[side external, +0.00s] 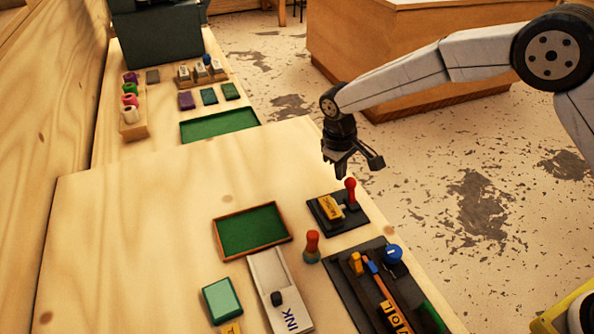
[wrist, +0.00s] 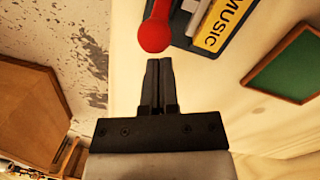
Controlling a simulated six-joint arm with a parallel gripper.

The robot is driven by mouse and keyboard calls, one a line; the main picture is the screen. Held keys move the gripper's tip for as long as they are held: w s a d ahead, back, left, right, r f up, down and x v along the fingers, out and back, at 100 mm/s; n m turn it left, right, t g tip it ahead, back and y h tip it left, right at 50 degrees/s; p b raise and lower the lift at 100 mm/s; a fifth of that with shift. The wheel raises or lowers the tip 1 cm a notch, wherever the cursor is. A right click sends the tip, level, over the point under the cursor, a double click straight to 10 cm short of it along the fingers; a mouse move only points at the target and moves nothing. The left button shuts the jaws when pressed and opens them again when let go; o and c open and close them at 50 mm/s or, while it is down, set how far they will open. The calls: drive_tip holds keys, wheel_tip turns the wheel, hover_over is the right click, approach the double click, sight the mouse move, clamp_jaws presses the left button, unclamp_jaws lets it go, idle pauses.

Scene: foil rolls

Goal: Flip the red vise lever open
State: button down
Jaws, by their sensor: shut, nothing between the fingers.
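The red vise lever (side external: 350,190) stands upright with a rounded knob, at the right end of a small black vise base (side external: 350,222). A yellow block (side external: 330,207) sits in the vise. In the wrist view the red knob (wrist: 154,36) is just ahead of the fingertips, and the block's yellow face (wrist: 215,28) reads "MUSIC". My gripper (side external: 338,172) is above the table edge, just behind and above the lever. In the wrist view my gripper (wrist: 159,62) has its fingers together and empty, with a small visible gap to the knob.
A green tray (side external: 250,230) with a brown rim lies left of the vise. A red-orange handled stamp (side external: 312,246) and a black tool tray (side external: 350,290) are nearer the camera. A light box marked "INK" (side external: 272,285) lies beside them. The table's left part is clear.

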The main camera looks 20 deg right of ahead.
sight(346, 182)
drive_tip(key=shift+s+r+t, duration=0.1)
drive_tip(key=shift+s+t, duration=0.1)
drive_tip(key=shift+t, duration=0.4)
drive_tip(key=shift+s+r, duration=0.25)
drive_tip(key=shift+s, duration=0.3)
idle(0.5)
drive_tip(key=shift+s+r+t, duration=0.2)
drive_tip(key=shift+s+t, duration=0.4)
drive_tip(key=shift+s, duration=0.05)
drive_tip(key=shift+s+r, duration=0.1)
drive_tip(key=shift+s, duration=1.05)
drive_tip(key=shift+w, duration=0.1)
drive_tip(key=shift+r, duration=0.15)
drive_tip(key=shift+r, duration=0.65)
drive_tip(key=shift+w, duration=0.1)
